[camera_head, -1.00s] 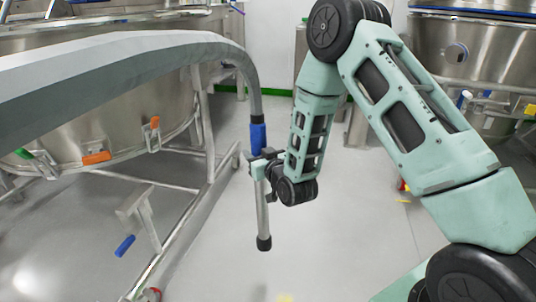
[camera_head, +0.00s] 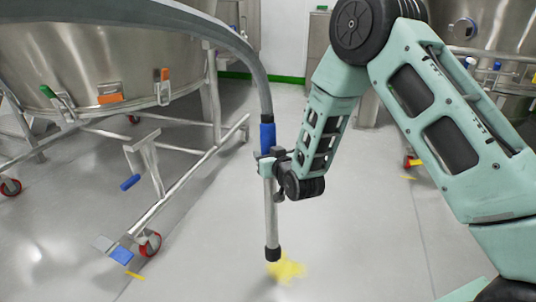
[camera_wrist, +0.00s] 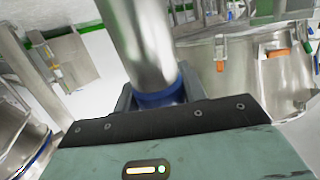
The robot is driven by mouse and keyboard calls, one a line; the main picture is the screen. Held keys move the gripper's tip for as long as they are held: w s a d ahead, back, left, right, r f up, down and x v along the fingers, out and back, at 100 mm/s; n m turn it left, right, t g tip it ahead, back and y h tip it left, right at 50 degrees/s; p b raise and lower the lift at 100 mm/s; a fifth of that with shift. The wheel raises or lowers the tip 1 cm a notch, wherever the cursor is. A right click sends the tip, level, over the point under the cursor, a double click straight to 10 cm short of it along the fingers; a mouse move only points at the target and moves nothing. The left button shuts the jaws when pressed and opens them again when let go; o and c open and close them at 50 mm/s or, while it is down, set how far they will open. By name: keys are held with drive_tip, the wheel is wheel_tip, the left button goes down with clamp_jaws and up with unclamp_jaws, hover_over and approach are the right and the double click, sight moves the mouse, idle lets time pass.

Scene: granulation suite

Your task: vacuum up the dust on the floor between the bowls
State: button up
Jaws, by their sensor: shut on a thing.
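My gripper (camera_head: 270,160) is shut on the vacuum wand (camera_head: 271,215), a metal tube with a blue grip and a black nozzle. The wrist view also shows the wand (camera_wrist: 138,40) between the fingers. The wand is nearly upright, its nozzle just over or at the near-left edge of a yellow dust patch (camera_head: 287,269). I cannot tell if it touches the floor. A grey hose (camera_head: 222,38) arches from the blue grip to the upper left. A large steel bowl (camera_head: 95,65) stands at left on a wheeled frame; another steel bowl (camera_head: 485,30) is at the back right.
The left bowl's frame has a pedal (camera_head: 130,182) and a red-wheeled castor (camera_head: 150,243) on the floor. Small yellow marks (camera_head: 134,276) lie on the floor. Grey floor (camera_head: 350,220) between the bowls is clear. A steel cabinet stands at the back.

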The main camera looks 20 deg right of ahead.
wheel_tip(320, 180, down, 7)
drive_tip(key=b, duration=0.4)
drive_tip(key=shift+b, duration=0.35)
drive_tip(key=shift+r, duration=0.1)
drive_tip(key=s+d, duration=0.5)
drive_tip(key=d, duration=0.3)
drive_tip(key=shift+s, duration=0.4)
drive_tip(key=shift+w+d, duration=0.1)
idle(0.4)
drive_tip(key=w+d, duration=0.2)
drive_tip(key=shift+w, duration=0.3)
drive_tip(key=shift+a, duration=0.1)
